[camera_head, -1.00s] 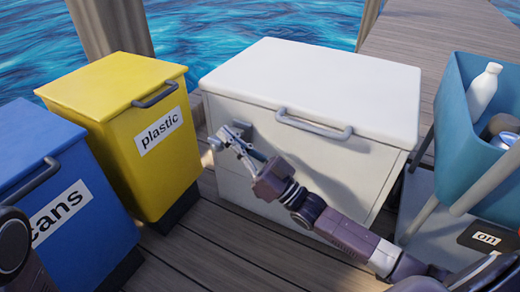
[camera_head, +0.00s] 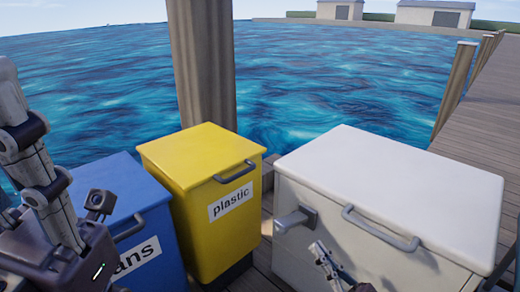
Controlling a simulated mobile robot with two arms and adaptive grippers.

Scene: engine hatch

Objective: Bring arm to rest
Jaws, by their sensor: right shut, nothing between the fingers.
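My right gripper (camera_head: 322,258) is at the bottom of the head view, in front of the white box (camera_head: 390,185). It is shut and empty, below and right of the grey latch (camera_head: 295,220) and below the long handle (camera_head: 382,230). Its arm is mostly cut off by the lower edge. My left gripper (camera_head: 75,195) stands large at the left edge, pointing up, in front of the blue bin. Whether its fingers are open or shut is not clear.
The yellow "plastic" bin (camera_head: 205,165) stands between the blue bin (camera_head: 140,195) and the white box, all with lids down. A thick wooden post (camera_head: 203,65) rises behind. Water (camera_head: 330,80) lies beyond, and the boardwalk (camera_head: 495,115) runs along the right.

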